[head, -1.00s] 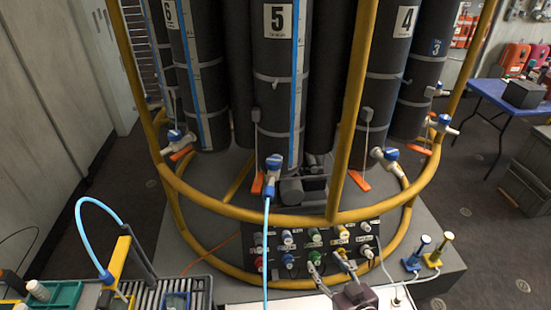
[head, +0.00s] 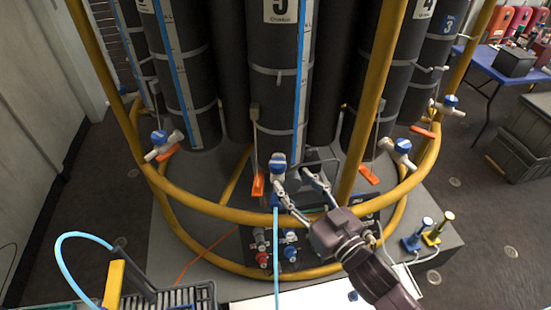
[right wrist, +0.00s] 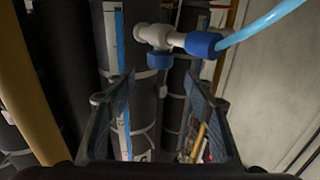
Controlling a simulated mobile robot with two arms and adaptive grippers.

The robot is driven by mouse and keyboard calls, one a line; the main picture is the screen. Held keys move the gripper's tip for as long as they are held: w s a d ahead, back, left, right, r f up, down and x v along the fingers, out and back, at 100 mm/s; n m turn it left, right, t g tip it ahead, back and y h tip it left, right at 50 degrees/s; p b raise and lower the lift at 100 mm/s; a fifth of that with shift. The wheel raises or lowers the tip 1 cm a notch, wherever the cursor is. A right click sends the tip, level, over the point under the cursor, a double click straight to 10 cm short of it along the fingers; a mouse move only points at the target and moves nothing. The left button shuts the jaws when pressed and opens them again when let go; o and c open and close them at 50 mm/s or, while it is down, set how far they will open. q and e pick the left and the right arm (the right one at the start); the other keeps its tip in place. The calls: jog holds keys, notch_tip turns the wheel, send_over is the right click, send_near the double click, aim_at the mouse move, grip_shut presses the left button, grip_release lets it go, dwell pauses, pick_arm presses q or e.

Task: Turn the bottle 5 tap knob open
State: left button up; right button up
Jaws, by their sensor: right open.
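Bottle 5 (head: 270,50) is a tall dark cylinder with a white "5" label, cut by the top edge of the head view. Its white tap with a blue knob (head: 278,161) sits at its foot, with a light blue hose (head: 276,245) running down from it. My right gripper (head: 295,181) is open, its fingertips just right of and beside the tap. In the right wrist view the tap's blue knob (right wrist: 159,60) lies ahead of the open right gripper (right wrist: 160,85), between the fingers' lines and apart from them. My left gripper is out of view.
A yellow rail (head: 225,208) curves in front of the bottles, with a yellow upright (head: 376,95) right of bottle 5. Orange tags (head: 258,184) hang near the taps. A connector panel, partly hidden by my right arm, stands below. Blue and yellow fittings (head: 424,231) stand at right.

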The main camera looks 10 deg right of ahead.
aim_at(281, 166)
jog(key=p+x, duration=0.2)
jog(key=x, duration=0.4)
jog(key=shift+r, duration=0.1)
jog(key=shift+w+a, duration=0.1)
jog(key=shift+w, duration=0.3)
jog(key=c, duration=1.2)
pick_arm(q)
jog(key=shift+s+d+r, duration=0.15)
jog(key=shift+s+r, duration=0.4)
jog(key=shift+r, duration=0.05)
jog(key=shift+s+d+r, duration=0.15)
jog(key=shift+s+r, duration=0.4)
